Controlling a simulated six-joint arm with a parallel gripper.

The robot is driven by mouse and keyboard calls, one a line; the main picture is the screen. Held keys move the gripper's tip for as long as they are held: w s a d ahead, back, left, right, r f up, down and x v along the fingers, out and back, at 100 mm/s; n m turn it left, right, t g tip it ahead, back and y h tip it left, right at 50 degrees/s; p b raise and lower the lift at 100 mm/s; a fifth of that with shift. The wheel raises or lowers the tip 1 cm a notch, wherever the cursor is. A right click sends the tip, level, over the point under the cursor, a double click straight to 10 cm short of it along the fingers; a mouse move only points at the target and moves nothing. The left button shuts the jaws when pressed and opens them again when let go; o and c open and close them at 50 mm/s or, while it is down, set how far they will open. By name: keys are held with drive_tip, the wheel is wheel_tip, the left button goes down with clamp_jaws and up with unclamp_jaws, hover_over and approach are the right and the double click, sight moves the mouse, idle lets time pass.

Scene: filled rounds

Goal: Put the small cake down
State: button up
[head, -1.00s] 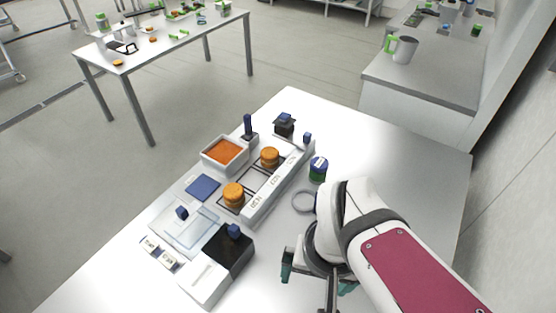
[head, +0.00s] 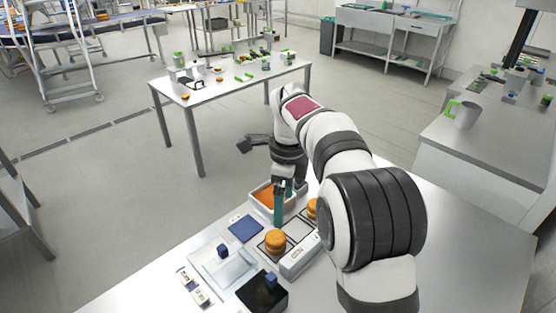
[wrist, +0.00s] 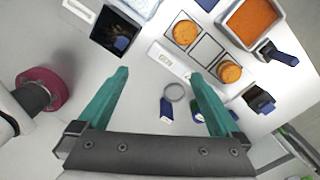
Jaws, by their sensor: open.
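Two small round orange-brown cakes stand on the table. My gripper (head: 289,207) appears in front of the orange-filled tray in the head view, fingers pointing down. In the wrist view my gripper (wrist: 160,75) has its teal fingers wide apart, with nothing held between them. I cannot tell which cake the task means.
A white tray with orange filling (wrist: 224,18) stands beside the frame. A labelled white bar (head: 300,256) runs along the frame. A blue square (head: 245,229), a clear plate (head: 222,268) and a dark box (head: 262,291) lie nearby. A grey ring (wrist: 174,92) lies on open table.

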sight(275, 236)
drive_tip(key=w+a+f+m, duration=0.4)
drive_tip(key=w+f+m, duration=0.1)
drive_tip(key=w+f, duration=0.2)
drive_tip(key=f, duration=0.5)
drive_tip(key=d+f, duration=0.1)
drive_tip(key=f, duration=0.4)
drive_tip(key=d+f, duration=0.1)
drive_tip(key=f, duration=0.4)
drive_tip(key=shift+s, duration=0.4)
drive_tip(key=shift+r, duration=0.1)
drive_tip(key=c, duration=0.8)
drive_tip(key=shift+o, duration=0.2)
